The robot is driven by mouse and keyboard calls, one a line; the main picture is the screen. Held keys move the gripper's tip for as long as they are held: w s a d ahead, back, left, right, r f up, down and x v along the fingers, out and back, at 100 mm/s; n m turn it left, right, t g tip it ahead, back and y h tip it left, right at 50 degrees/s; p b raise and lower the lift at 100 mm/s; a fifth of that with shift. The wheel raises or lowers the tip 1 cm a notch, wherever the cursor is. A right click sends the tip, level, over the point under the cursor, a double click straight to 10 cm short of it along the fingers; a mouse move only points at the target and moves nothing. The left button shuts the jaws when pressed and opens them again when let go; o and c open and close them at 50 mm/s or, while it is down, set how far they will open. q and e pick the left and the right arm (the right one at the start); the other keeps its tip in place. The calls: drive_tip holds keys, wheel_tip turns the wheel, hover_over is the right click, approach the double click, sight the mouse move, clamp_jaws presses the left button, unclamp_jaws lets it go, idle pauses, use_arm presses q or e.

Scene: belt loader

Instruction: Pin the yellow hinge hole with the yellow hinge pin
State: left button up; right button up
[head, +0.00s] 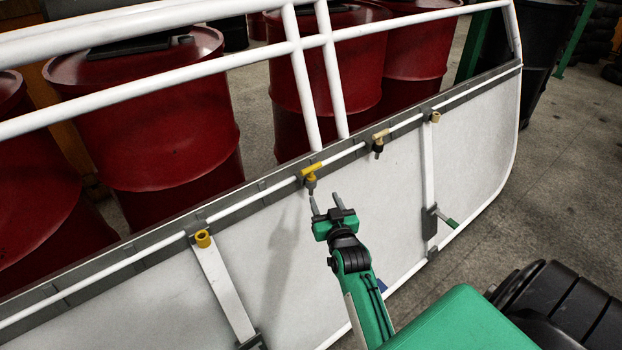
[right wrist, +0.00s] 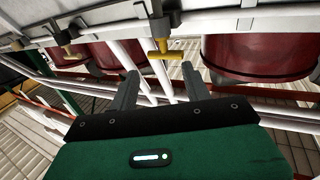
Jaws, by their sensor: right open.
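The yellow hinge pin (head: 312,171), with a T-shaped handle, sits in a dark holder on the panel's top rail. It also shows in the right wrist view (right wrist: 162,48), just beyond my fingertips and roughly between their lines. The yellow hinge hole (head: 203,239) is a short yellow ring at the top of a white strut, left of the pin; its inside looks empty. My right gripper (head: 326,203) is open and empty, just below and right of the yellow pin, apart from it. In the right wrist view its two fingers (right wrist: 158,84) are spread. My left gripper is not in view.
A tan pin (head: 380,140) and a tan ring (head: 435,117) sit farther right along the rail. White bars (head: 308,90) rise behind the rail. Red drums (head: 150,130) stand behind the panel (head: 290,260). Open floor (head: 570,140) lies to the right.

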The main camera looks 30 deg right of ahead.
sight(312, 176)
drive_tip(key=x, duration=0.7)
drive_tip(key=shift+w+f, duration=0.15)
drive_tip(key=shift+w+d+p, duration=0.1)
drive_tip(key=shift+w+p, duration=0.2)
drive_tip(key=shift+w, duration=0.25)
drive_tip(key=x, duration=0.4)
drive_tip(key=shift+w+f, duration=0.15)
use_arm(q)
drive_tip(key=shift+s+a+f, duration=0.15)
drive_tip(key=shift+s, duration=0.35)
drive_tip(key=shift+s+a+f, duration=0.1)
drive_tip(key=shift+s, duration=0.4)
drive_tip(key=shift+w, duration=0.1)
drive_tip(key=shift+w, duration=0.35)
use_arm(e)
clamp_jaws()
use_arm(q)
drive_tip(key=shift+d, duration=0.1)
